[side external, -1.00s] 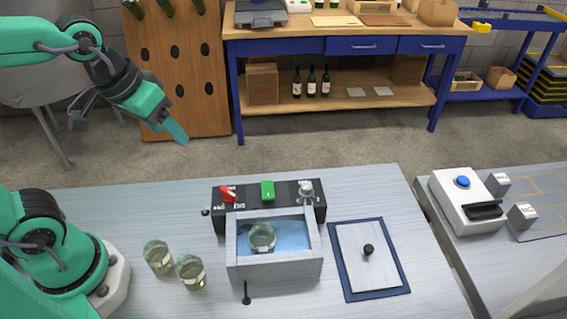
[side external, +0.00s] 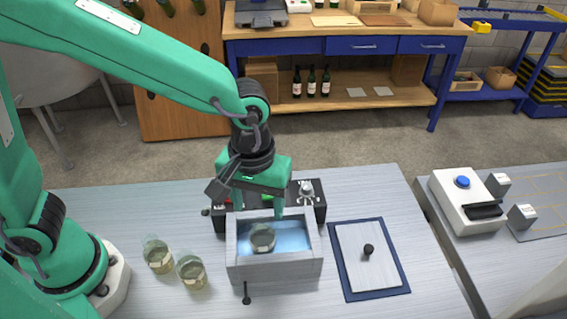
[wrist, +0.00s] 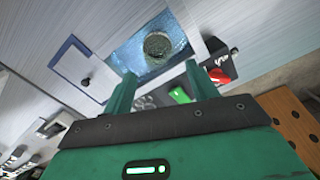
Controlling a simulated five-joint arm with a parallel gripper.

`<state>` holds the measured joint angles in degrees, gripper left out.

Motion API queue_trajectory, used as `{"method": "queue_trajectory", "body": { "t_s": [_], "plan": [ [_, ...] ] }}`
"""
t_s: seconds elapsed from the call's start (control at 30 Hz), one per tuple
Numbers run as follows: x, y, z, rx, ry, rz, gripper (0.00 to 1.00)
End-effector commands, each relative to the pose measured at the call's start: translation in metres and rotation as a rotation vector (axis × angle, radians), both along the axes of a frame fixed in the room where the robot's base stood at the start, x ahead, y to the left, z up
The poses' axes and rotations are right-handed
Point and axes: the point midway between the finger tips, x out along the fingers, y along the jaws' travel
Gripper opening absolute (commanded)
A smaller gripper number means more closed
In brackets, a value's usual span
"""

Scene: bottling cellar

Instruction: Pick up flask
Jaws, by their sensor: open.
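A glass flask (side external: 263,238) stands in the blue water of the grey bath box (side external: 275,268). It also shows in the wrist view (wrist: 157,46), seen from above, beyond my fingertips. Two more glass flasks with pale yellowish liquid, one (side external: 158,256) and another (side external: 192,272), stand on the table left of the bath. My gripper (side external: 257,210) is open and empty, with its fingers pointing down over the back part of the bath. In the wrist view its two fingers (wrist: 158,76) are spread apart and the flask is not between them.
A black control panel with a red switch (wrist: 218,76) and a green switch (wrist: 180,95) stands right behind the bath, partly hidden by my gripper. A grey lid with a black knob (side external: 368,249) lies on a blue mat (side external: 404,286) to the right.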

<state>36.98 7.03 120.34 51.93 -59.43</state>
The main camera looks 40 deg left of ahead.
Motion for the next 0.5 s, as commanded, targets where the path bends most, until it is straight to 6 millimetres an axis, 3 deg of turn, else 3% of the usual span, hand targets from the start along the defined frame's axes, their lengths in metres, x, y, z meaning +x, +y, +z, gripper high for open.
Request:
{"method": "queue_trajectory", "body": {
  "t_s": [0.5],
  "plan": [
    [-0.002,-0.006,-0.021,0.009,0.012,0.011,0.58]
  ]
}}
